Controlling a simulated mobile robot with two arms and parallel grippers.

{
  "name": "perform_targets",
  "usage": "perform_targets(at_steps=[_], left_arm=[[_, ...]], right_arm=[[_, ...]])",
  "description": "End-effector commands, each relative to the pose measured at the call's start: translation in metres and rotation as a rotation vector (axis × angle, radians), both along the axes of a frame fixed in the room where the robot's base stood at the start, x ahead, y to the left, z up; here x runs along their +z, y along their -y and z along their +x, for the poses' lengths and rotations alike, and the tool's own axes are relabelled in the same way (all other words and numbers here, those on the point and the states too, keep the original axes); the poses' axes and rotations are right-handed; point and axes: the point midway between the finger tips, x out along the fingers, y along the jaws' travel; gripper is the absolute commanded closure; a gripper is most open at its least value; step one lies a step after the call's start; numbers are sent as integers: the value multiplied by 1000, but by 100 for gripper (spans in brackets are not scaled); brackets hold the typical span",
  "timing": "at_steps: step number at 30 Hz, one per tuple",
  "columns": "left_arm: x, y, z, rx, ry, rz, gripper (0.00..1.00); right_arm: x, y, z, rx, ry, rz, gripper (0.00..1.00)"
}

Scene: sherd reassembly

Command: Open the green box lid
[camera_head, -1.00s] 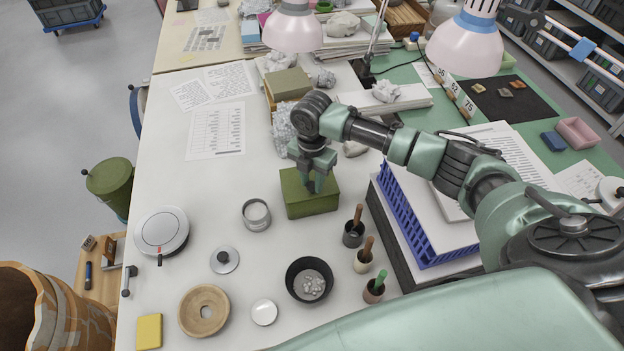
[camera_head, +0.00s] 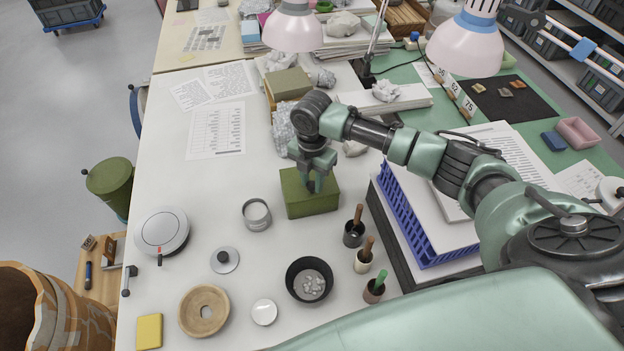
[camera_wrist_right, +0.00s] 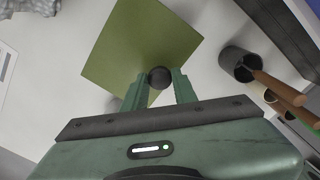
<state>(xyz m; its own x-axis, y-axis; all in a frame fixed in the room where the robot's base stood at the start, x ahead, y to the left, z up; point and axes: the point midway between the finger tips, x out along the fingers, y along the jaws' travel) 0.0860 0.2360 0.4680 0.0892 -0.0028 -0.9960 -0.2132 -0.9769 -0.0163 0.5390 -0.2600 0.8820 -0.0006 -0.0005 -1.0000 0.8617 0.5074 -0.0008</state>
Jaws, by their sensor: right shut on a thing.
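The green box (camera_head: 310,198) stands on the white table with its lid on, right of the middle of the table. In the right wrist view the flat green lid (camera_wrist_right: 138,45) fills the top middle, with a round dark knob (camera_wrist_right: 159,77) on it. My right gripper (camera_head: 318,187) comes down from above onto the box. In the wrist view its fingers (camera_wrist_right: 159,83) are on either side of the knob and shut on it. No gap shows between lid and box. My left gripper is not in view.
An open metal tin (camera_head: 256,214) stands left of the box. Brushes in small cups (camera_head: 353,233) and a dark bowl (camera_head: 309,280) are in front. A blue rack (camera_head: 425,225) is to the right. The table's left middle is clear.

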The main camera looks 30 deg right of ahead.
Motion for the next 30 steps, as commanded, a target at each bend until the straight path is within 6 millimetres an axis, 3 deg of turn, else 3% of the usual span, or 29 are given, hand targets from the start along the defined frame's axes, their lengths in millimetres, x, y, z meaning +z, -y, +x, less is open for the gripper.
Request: perform_targets(at_steps=[17, 20, 30], left_arm=[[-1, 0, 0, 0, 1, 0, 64], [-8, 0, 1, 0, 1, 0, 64], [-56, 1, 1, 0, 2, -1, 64]], right_arm=[[0, 1, 3, -1, 2, -1, 100], [-1, 4, 15, -4, 4, -1, 100], [-5, 22, 88, -7, 6, 0, 100]])
